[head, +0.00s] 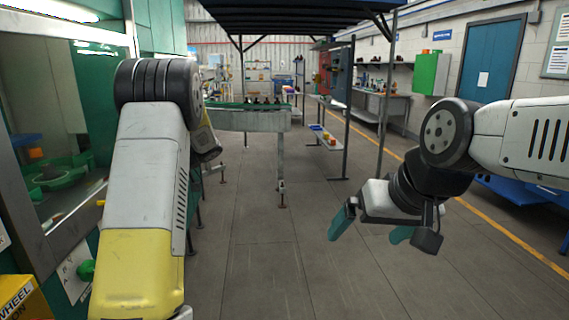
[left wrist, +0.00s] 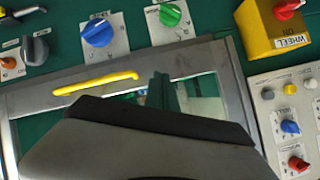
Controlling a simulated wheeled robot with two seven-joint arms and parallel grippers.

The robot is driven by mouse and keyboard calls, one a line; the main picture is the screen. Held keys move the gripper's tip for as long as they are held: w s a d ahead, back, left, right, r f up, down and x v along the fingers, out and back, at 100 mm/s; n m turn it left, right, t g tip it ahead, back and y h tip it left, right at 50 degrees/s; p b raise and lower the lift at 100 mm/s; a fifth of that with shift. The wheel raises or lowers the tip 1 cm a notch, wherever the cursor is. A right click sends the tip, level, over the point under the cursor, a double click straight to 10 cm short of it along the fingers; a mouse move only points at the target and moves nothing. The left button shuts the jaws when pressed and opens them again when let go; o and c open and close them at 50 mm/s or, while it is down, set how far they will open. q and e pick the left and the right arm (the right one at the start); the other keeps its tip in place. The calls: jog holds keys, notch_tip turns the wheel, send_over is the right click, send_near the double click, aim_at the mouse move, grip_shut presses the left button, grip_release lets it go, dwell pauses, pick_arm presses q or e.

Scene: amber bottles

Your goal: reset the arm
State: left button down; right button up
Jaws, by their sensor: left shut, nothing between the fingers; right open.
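My left arm (head: 145,190) reaches down the left side of the head view, and its gripper is hidden there. In the left wrist view my left gripper (left wrist: 160,90) shows its green fingers together, with nothing between them, in front of a machine panel's metal frame. My right gripper (head: 370,236) hangs at the right of the head view. Its green fingers are spread apart and empty, above open floor.
A machine with a window (head: 70,130) stands close on the left. Its panel has a yellow handle (left wrist: 96,83), a blue knob (left wrist: 97,33), a green knob (left wrist: 170,13) and a yellow switch box (left wrist: 272,28). A conveyor (head: 245,121) carries dark bottles ahead. The middle floor is clear.

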pick_arm(q)
jog(key=s+d+r+m+t+h, duration=0.3)
jog(key=s+d+m+h, duration=0.3)
jog(key=s+d, duration=0.6)
jog(key=s+d+r+m+t+h, duration=0.3)
jog(key=s+d+m+t+h, duration=0.2)
jog(key=s+d, duration=0.8)
jog(key=d+m+h, duration=0.2)
jog(key=d+m, duration=0.1)
jog(key=m, duration=0.1)
jog(key=shift+m+t+h, duration=0.3)
jog(key=shift+t, duration=0.1)
